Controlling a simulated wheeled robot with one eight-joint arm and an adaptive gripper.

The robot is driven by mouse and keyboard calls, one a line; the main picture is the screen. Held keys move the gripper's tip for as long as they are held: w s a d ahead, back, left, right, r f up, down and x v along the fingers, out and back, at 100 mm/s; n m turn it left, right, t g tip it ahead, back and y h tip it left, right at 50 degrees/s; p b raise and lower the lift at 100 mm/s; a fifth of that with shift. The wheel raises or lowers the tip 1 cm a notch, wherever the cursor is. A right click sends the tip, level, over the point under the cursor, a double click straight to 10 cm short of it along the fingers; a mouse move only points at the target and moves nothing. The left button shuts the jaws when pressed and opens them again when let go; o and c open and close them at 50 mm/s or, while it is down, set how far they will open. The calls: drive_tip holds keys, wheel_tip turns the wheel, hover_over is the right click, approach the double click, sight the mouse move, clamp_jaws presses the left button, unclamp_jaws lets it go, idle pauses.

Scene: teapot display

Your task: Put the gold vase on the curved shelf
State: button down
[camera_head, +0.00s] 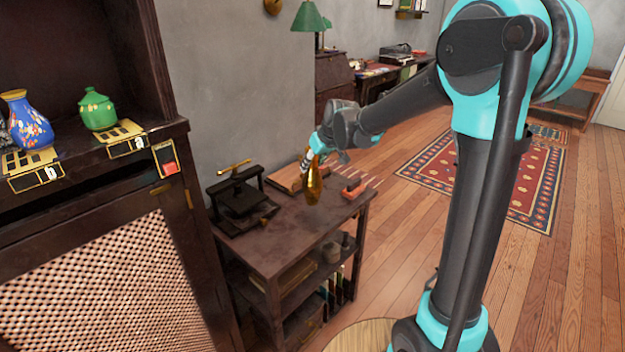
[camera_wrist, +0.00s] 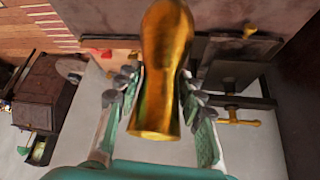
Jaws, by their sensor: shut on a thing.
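The gold vase (camera_head: 314,183) is in my gripper (camera_head: 313,160), over the small dark side table in the head view. In the wrist view the gold vase (camera_wrist: 166,75) stands between the two fingers of my gripper (camera_wrist: 161,105), which are shut on it. The vase looks upright in the head view. I cannot tell whether its base touches the table top. I cannot make out a shelf that is clearly curved; the dark cabinet shelf (camera_head: 85,160) at left holds other vessels.
A blue vase (camera_head: 27,122) and a green lidded pot (camera_head: 98,110) stand on the cabinet shelf behind gold label plates. A black press (camera_head: 238,195) and an orange rack (camera_head: 353,190) are on the side table (camera_head: 290,235). Open wooden floor lies right.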

sight(313, 178)
drive_tip(key=shift+f, duration=2.85)
drive_tip(key=c, duration=1.4)
unclamp_jaws()
drive_tip(key=shift+f, duration=0.1)
drive_tip(key=o, duration=0.4)
drive_tip(key=shift+o, duration=0.2)
